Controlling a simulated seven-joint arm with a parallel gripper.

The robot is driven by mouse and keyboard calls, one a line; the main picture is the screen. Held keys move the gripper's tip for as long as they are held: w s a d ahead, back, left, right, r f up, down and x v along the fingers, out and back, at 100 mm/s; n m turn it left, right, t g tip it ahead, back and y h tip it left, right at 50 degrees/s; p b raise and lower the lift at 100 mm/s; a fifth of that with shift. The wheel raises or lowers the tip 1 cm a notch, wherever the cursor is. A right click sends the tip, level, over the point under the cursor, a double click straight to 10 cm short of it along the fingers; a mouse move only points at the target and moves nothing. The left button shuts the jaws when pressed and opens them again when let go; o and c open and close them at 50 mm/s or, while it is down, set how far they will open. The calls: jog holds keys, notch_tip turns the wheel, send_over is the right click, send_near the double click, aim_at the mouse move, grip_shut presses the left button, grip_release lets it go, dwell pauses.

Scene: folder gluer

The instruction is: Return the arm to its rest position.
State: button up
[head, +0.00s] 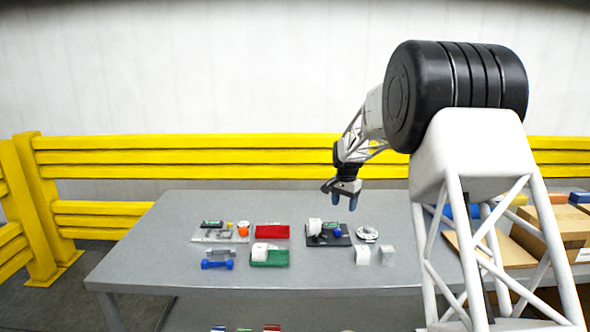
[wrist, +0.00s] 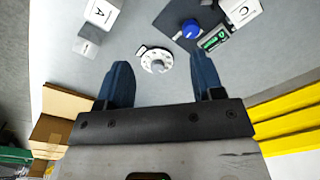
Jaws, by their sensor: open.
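My gripper (head: 345,196) hangs above the back part of the grey table (head: 180,270), fingers pointing down. It is open and empty. In the wrist view my two blue fingers (wrist: 163,84) stand apart, and a round white dial-like part (wrist: 155,60) shows on the table between and beyond them. The same white part (head: 367,234) sits right of a dark tray (head: 338,241) in the head view. Nothing touches the fingers.
A red tray (head: 272,231), a green tray (head: 270,262) and a blue dumbbell-shaped part (head: 217,265) lie on the table. Cardboard boxes (head: 555,222) stand at right. A yellow rail (head: 200,157) runs behind. The table's front left is clear.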

jog(key=s+r+n, duration=0.1)
jog(key=s+r, duration=0.4)
jog(key=s, duration=0.5)
jog(key=s+r+n+t, duration=0.1)
jog(key=s+r, duration=0.3)
jog(key=s, duration=0.6)
jog(key=s+r+n, duration=0.2)
jog(key=s+r, duration=0.3)
jog(key=s, duration=0.5)
jog(key=s+f+n, duration=0.1)
jog(key=s+f, duration=0.2)
jog(key=s, duration=1.3)
jog(key=s+f+n+t, duration=0.1)
jog(key=s+f+n, duration=0.1)
jog(key=s, duration=1.5)
jog(key=shift+s+d+f+n, duration=0.15)
jog(key=shift+d+f+n, duration=0.15)
jog(key=shift+d+f, duration=0.15)
